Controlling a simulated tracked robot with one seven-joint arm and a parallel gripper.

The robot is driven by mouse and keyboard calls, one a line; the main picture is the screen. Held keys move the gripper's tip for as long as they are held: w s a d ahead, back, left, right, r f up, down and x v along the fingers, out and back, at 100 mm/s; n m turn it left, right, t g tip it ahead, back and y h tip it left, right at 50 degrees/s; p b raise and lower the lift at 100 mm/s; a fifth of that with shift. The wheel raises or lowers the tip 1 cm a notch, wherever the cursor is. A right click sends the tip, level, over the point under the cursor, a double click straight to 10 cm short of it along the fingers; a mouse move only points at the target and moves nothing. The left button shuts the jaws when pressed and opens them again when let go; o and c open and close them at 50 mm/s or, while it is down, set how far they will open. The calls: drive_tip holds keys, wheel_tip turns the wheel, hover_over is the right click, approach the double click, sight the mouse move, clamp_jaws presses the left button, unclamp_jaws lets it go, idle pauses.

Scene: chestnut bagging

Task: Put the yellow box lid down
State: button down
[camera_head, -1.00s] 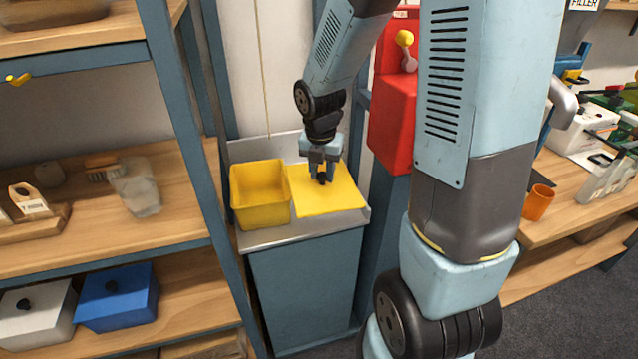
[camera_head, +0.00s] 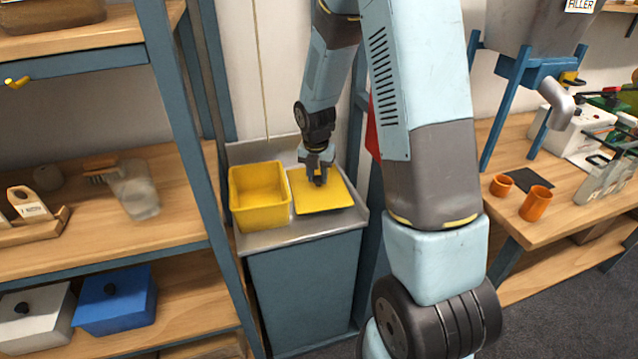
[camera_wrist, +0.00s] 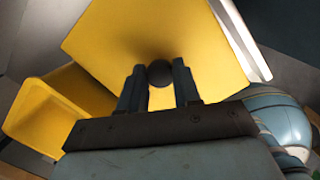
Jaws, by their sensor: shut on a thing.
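The yellow box lid (camera_head: 325,199) is a flat square plate just right of the open yellow box (camera_head: 258,222), at the metal-topped stand. My gripper (camera_head: 317,180) is above the middle of the lid, shut on its dark round knob. In the wrist view the lid (camera_wrist: 200,40) fills the upper middle, and the knob (camera_wrist: 160,73) sits between the two fingertips. The yellow box (camera_wrist: 50,105) shows at the left there, its inside open. Whether the lid's underside touches the metal top I cannot tell.
The stand's metal top (camera_head: 290,239) has a raised rim and little bare room. A blue shelf post (camera_head: 190,150) stands close at the left. At the right, a wooden bench (camera_head: 525,232) holds orange cups (camera_head: 536,203) under a filler spout (camera_head: 558,103).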

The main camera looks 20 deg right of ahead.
sight(317, 177)
wheel_tip(317, 177, down, 4)
drive_tip(key=shift+w+r, duration=0.15)
drive_tip(key=shift+r, duration=0.1)
drive_tip(key=c, duration=0.8)
unclamp_jaws()
